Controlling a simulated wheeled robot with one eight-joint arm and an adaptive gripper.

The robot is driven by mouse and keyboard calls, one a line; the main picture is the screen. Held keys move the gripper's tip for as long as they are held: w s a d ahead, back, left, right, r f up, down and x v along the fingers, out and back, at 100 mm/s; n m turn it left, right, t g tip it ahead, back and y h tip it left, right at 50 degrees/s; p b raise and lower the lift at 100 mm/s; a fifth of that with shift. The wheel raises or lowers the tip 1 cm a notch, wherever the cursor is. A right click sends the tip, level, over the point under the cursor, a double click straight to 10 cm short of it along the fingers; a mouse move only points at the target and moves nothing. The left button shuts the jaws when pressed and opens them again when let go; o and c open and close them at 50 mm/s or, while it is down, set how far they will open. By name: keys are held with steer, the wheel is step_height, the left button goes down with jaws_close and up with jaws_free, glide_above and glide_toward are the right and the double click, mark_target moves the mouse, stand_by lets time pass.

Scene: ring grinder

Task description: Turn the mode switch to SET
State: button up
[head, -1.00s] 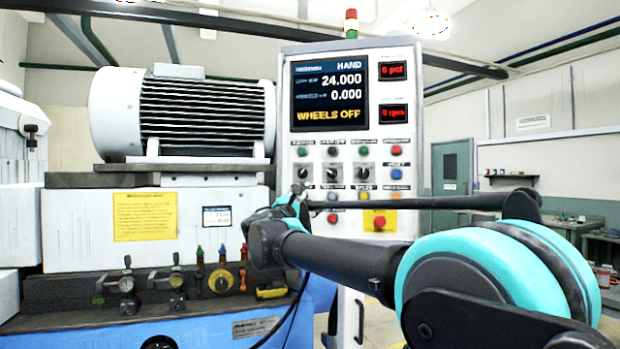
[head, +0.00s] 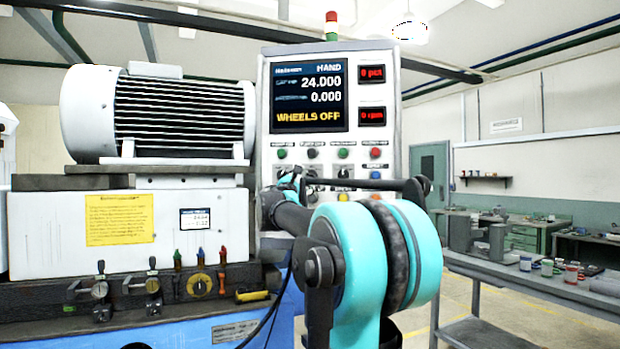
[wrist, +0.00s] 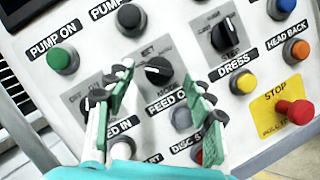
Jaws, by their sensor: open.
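The control panel (head: 265,110) stands in the middle of the head view, and its screen (head: 310,95) reads HAND and WHEELS OFF. In the wrist view a black rotary switch (wrist: 158,70) sits on a grey plate whose label above seems to read SET. My gripper (wrist: 157,80) is open, with one finger on each side of this switch. I cannot tell whether the fingers touch it.
Other black switches sit left (wrist: 100,98) and upper right (wrist: 225,35). A green button (wrist: 62,58), a yellow button (wrist: 243,82) and a red stop knob (wrist: 297,110) are nearby. A bench (head: 530,275) stands right of my arm in the head view.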

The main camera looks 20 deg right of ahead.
mark_target(312, 175)
steer(key=shift+x, duration=1.2)
steer(key=shift+c, duration=0.3)
steer(key=c, duration=1.1)
steer(key=shift+o, duration=0.2)
steer(key=shift+m, duration=0.5)
steer(key=m+g, duration=0.2)
steer(key=m, duration=0.2)
steer(key=shift+m, duration=0.3)
steer(key=m+g, duration=0.1)
steer(key=m, duration=0.1)
steer(key=m+g, duration=0.1)
steer(key=m, duration=0.2)
steer(key=shift+r+y, duration=0.1)
steer(key=shift+y, duration=0.2)
steer(key=shift+m, duration=0.3)
